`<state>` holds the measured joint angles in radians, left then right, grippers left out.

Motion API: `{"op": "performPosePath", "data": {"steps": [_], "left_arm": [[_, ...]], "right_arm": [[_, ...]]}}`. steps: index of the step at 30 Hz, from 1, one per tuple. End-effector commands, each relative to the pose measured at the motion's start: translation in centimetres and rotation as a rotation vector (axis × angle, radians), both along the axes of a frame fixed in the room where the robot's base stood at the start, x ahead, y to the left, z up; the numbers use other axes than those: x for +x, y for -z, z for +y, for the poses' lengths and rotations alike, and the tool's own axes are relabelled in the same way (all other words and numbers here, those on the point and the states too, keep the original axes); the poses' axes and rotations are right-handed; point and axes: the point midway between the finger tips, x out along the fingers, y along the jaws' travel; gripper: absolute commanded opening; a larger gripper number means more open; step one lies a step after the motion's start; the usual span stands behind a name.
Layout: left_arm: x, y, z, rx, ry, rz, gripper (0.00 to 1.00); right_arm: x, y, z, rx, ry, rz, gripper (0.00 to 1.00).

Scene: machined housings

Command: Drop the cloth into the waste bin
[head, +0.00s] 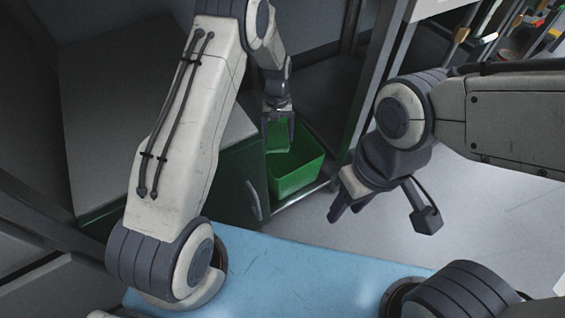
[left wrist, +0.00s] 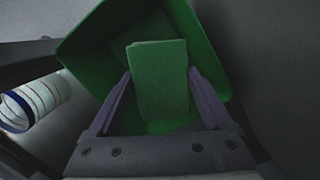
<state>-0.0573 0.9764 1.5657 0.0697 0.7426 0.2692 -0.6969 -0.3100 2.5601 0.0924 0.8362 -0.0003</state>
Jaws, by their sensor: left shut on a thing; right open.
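The waste bin (head: 297,175) is a green open-topped box standing low at the far side, beyond the light blue surface. My left gripper (head: 278,137) is above the bin's opening, shut on the cloth (head: 276,145). The cloth is a flat green rectangle; in the left wrist view the cloth (left wrist: 160,75) sits between the two fingers, with the bin (left wrist: 95,50) behind and below it. My right gripper (head: 348,209) is open and empty, to the right of the bin and nearer to me. The bin's floor is mostly hidden.
A dark cabinet with a curved handle (head: 252,200) stands left of the bin. A metal post (head: 372,85) rises behind it. A white striped roll (left wrist: 36,102) lies beside the bin in the left wrist view. The grey floor (head: 480,220) at right is clear.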

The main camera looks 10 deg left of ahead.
Motion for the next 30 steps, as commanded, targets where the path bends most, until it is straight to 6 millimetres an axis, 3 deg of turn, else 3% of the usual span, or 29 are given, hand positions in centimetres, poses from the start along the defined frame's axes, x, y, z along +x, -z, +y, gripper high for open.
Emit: {"op": "performPosePath", "data": {"steps": [1,3,12,13,14,23,30], "left_arm": [[0.0,1.0,0.0,0.000,0.000,-0.001,0.32],[0.0,1.3,0.0,0.000,0.000,-0.001,0.32],[0.0,1.2,0.0,0.000,0.000,-0.001,0.32],[0.0,1.2,0.0,0.000,0.000,-0.001,0.88],[0.0,1.2,0.0,0.000,0.000,-0.001,0.99],[0.1,0.9,0.0,0.000,0.000,-0.001,1.00],[0.7,-3.2,0.2,0.000,0.000,-0.004,1.00]], "right_arm": [[0.0,1.1,0.0,0.000,0.000,0.000,0.45],[0.0,1.4,0.0,0.000,0.000,0.000,0.45],[0.0,1.4,0.0,0.000,0.000,0.000,0.45],[0.0,1.4,0.0,0.000,0.000,0.000,0.45],[0.0,1.4,0.0,0.000,0.000,0.000,0.45],[0.0,1.2,0.0,0.000,0.000,0.000,0.45],[0.0,-1.5,0.0,0.000,0.000,0.000,0.45]]}}
